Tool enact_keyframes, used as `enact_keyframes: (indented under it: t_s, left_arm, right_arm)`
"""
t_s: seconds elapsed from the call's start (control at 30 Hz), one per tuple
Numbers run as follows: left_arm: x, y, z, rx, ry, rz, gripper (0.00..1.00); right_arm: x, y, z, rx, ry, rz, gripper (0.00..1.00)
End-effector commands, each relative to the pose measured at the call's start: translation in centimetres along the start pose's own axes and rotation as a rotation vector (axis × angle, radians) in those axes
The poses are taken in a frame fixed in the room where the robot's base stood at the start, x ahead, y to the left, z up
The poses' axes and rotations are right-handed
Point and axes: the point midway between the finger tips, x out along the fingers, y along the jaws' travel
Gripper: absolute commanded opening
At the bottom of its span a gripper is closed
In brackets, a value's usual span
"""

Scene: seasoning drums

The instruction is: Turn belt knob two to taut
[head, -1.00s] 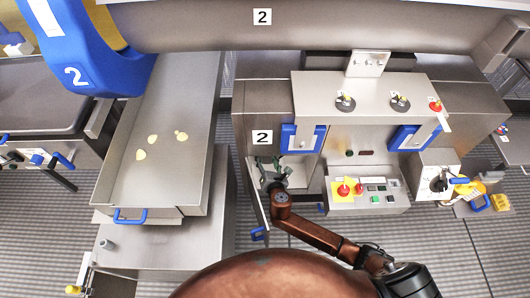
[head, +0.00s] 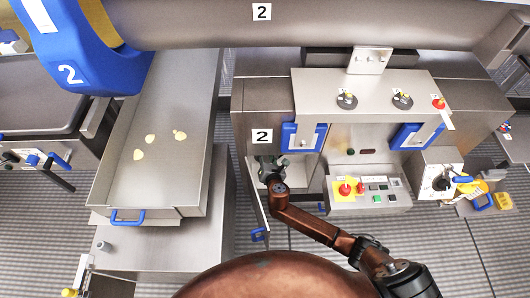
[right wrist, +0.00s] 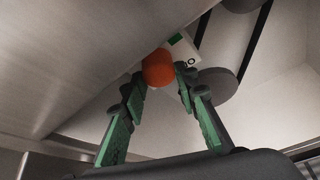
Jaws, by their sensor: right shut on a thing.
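An orange round knob (right wrist: 158,68) shows in the right wrist view between the fingertips of my right gripper (right wrist: 160,78), which is shut on it. A small white label with a green mark (right wrist: 183,48) sits behind the knob, partly covered. In the head view my right gripper (head: 272,163) reaches into the open compartment under the number 2 plate (head: 262,136). The knob cannot be made out there. How far the knob is turned cannot be read. My left gripper is not in view.
The open compartment door (head: 257,205) stands just left of my right arm. A control box (head: 368,193) with red buttons is to the right. A grey roller (right wrist: 216,86) and dark belt are close to the fingers.

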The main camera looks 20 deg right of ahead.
Motion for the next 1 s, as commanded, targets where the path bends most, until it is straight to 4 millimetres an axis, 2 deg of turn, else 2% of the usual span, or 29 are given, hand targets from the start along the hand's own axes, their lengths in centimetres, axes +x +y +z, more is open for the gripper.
enact_keyframes:
  t_s: [0.27,0.57,1.0]
  left_arm:
    - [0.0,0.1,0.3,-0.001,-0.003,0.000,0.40]
    - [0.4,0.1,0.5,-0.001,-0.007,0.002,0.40]
    - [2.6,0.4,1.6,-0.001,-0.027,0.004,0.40]
  right_arm:
    - [0.0,-0.1,0.0,0.000,0.000,-0.001,0.04]
    - [0.0,-0.1,-0.2,0.040,0.002,0.015,0.04]
    - [0.1,-0.4,-0.5,0.295,0.002,0.119,0.04]
